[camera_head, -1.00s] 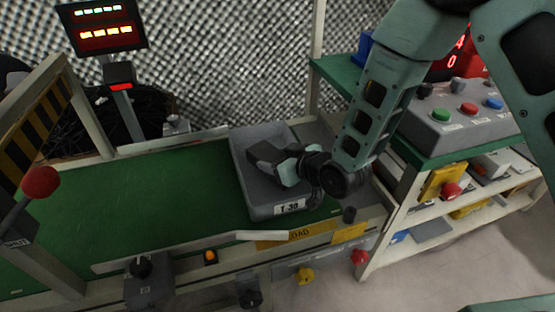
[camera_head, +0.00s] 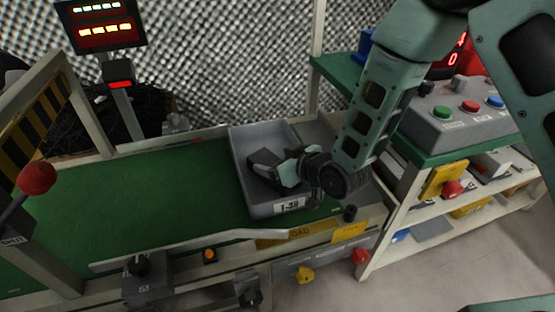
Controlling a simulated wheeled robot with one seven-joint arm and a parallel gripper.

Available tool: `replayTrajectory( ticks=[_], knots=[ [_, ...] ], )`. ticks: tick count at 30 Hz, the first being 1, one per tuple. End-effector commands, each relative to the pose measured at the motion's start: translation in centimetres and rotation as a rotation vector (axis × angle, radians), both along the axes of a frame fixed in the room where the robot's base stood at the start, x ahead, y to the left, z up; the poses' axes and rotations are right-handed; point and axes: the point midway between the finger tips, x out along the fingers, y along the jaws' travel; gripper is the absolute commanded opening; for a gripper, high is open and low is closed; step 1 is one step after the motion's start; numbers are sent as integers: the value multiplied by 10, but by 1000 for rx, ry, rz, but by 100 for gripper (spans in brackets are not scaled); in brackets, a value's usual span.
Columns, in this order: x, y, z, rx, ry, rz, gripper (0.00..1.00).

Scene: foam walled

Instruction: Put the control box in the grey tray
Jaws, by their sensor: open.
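The grey tray (camera_head: 239,148), with a white label on its front, sits at the right end of the green conveyor surface. My gripper (camera_head: 262,170) is inside the tray's outline, its dark fingers apart and pointing left. I see nothing clearly held between them, though the dark fingers blend with the grey tray floor. A sloped grey box with green, red and blue buttons (camera_head: 455,128) stands on the green-topped shelf at the right. I cannot tell whether it is the task's control box. My wrist and forearm hide the tray's right part.
A red-knobbed lever (camera_head: 38,178) and a striped frame stand at the left. A display post (camera_head: 103,28) rises behind the conveyor. A grey box with a black knob (camera_head: 147,288) is at the front edge. The green surface (camera_head: 150,195) left of the tray is clear.

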Motion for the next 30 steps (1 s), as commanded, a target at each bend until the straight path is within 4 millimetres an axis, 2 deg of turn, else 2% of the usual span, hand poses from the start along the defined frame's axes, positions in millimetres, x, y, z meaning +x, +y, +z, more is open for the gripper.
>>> replayTrajectory(
  ticks=[1, 3, 16, 22, 30],
  knots=[
    [0, 0, 9, 0, -1, 0, 82],
    [-4, -4, 15, -1, 1, 0, 82],
    [-70, -59, 54, -2, 3, -1, 82],
    [-80, -67, 61, 0, 2, 0, 82],
    [-84, -69, 62, -8, 9, 2, 82]
  ],
)
